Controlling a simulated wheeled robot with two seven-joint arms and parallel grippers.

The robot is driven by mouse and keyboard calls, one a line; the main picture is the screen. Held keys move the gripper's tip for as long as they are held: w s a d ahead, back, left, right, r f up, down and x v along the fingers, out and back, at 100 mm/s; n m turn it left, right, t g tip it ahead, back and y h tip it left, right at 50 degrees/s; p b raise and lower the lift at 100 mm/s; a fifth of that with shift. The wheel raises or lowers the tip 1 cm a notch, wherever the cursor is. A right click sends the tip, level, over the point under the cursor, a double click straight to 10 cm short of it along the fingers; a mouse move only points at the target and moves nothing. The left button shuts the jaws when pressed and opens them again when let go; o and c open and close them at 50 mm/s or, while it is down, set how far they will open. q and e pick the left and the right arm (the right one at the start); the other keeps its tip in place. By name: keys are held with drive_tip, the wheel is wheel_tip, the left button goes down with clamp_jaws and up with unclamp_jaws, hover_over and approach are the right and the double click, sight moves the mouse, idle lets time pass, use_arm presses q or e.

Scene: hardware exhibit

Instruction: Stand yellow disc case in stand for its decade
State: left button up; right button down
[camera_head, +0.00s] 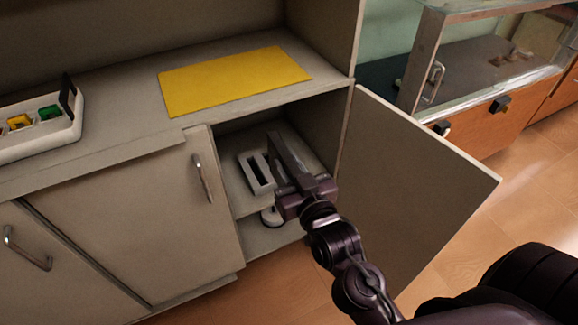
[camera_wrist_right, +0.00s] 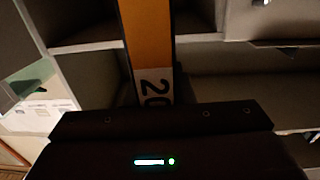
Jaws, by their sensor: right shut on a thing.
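My right gripper (camera_head: 298,180) reaches into the open cupboard and is shut on the yellow disc case (camera_wrist_right: 148,35). In the right wrist view the case appears as an orange-yellow strip with a white label reading "20", partly hidden by the dark gripper body. In the head view a thin dark slab extends from the gripper; I cannot tell whether it is the case's side or a finger. A pale stand (camera_head: 250,178) with a dark slot is on the cupboard's shelf, just left of the gripper. My left gripper is not in view.
The cupboard door (camera_head: 420,185) stands open to the right. A yellow mat (camera_head: 235,80) lies on the counter above. A white rack (camera_head: 40,143) with coloured pieces is at far left. A pale round object (camera_head: 270,217) is below the gripper. A glass showcase (camera_head: 470,100) is at right.

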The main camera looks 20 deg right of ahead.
use_arm(q)
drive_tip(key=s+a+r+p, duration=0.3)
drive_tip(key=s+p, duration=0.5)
drive_tip(key=p, duration=0.7)
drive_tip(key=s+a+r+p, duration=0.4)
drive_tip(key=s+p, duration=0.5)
drive_tip(key=p, duration=0.7)
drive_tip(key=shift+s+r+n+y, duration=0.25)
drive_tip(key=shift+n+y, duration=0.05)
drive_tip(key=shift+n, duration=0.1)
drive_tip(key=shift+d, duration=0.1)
